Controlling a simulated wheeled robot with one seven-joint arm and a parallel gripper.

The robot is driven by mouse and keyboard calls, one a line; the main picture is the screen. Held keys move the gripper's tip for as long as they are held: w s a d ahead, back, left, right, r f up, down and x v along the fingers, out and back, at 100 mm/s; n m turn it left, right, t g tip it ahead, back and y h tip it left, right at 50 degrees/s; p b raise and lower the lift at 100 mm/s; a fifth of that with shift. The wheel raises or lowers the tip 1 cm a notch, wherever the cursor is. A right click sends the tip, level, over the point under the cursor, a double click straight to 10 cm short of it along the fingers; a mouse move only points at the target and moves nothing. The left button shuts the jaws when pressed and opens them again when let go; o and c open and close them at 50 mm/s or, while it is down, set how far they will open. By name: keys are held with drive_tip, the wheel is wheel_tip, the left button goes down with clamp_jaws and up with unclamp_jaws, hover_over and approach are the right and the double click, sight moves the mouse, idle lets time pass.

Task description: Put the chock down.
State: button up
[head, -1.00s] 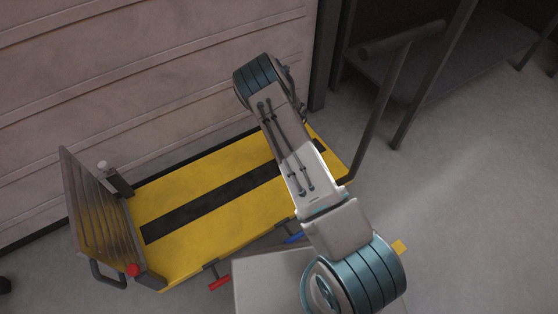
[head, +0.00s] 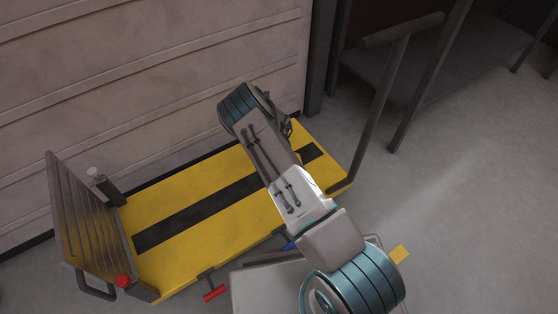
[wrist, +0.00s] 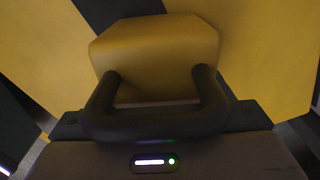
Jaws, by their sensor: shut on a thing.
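The chock is a yellow block (wrist: 155,45) with cut corners, in the middle of the wrist view. My gripper (wrist: 158,78) has its two dark fingers at the near side of the chock and is shut on it. Behind the chock in the wrist view is the yellow lift deck (wrist: 265,50) with its black stripe. I cannot tell whether the chock touches the deck. In the head view the lift platform (head: 185,260) lies along the wall, and my arm reaches over its right part. My gripper and the chock are hidden behind my arm there.
A slatted dark plate (head: 85,215) stands at the platform's left end, with a red knob (head: 123,281) near it. A red pedal (head: 215,293) sticks out at the front edge. A dark post (head: 380,110) rises at the right end. Floor at right is open.

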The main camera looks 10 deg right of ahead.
drive_tip(key=o, duration=1.4)
drive_tip(key=shift+f, duration=0.1)
wheel_tip(320, 180, up, 12)
drive_tip(key=p, duration=0.5)
drive_tip(key=shift+r, duration=0.2)
drive_tip(key=s+r+n+y, duration=0.1)
drive_tip(key=s+r+n, duration=0.4)
drive_tip(key=r, duration=0.7)
drive_tip(key=s+r+n+y, duration=0.1)
drive_tip(key=s+r+n, duration=0.2)
drive_tip(key=s+r, duration=0.7)
drive_tip(key=shift+s+d+r+n+t+h, duration=0.2)
drive_tip(key=shift+s+d+r+n+h, duration=0.15)
drive_tip(key=shift+s+r+n, duration=2.1)
drive_tip(key=shift+s+d+r+n+t+h, duration=0.25)
drive_tip(key=shift+s+r+n, duration=0.7)
drive_tip(key=shift+s+r, duration=1.7)
drive_tip(key=shift+s+d+r+n+t+h, duration=0.15)
drive_tip(key=shift+s+d+r+n+h, duration=0.25)
drive_tip(key=shift+s+r+n, duration=2.25)
